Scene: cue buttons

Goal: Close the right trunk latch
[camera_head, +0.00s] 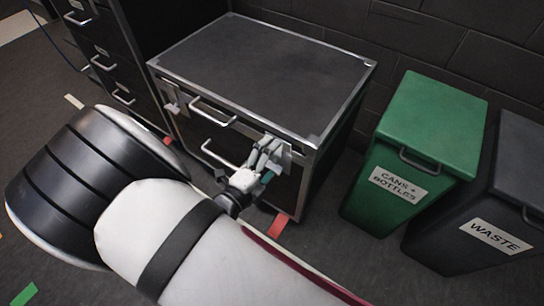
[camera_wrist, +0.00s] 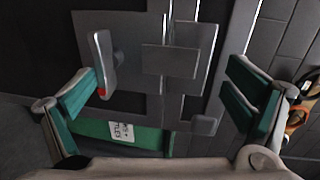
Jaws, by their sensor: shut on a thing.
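A dark trunk (camera_head: 265,75) with metal edging stands in the middle of the head view. Its right latch (camera_head: 286,152) is at the front right corner, partly hidden by my gripper (camera_head: 265,165). In the wrist view, the latch shows as a grey lever (camera_wrist: 103,62) at left and flat metal plates (camera_wrist: 170,60) beside it. The left finger's tip is at the lever. The trunk's left latch (camera_head: 172,103) is at the front left corner.
Two pull handles (camera_head: 213,112) are on the trunk front. A black drawer cabinet (camera_head: 105,60) stands left of it. A green cans and bottles bin (camera_head: 425,130) and a dark waste bin (camera_head: 510,195) stand at right. A brick wall is behind.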

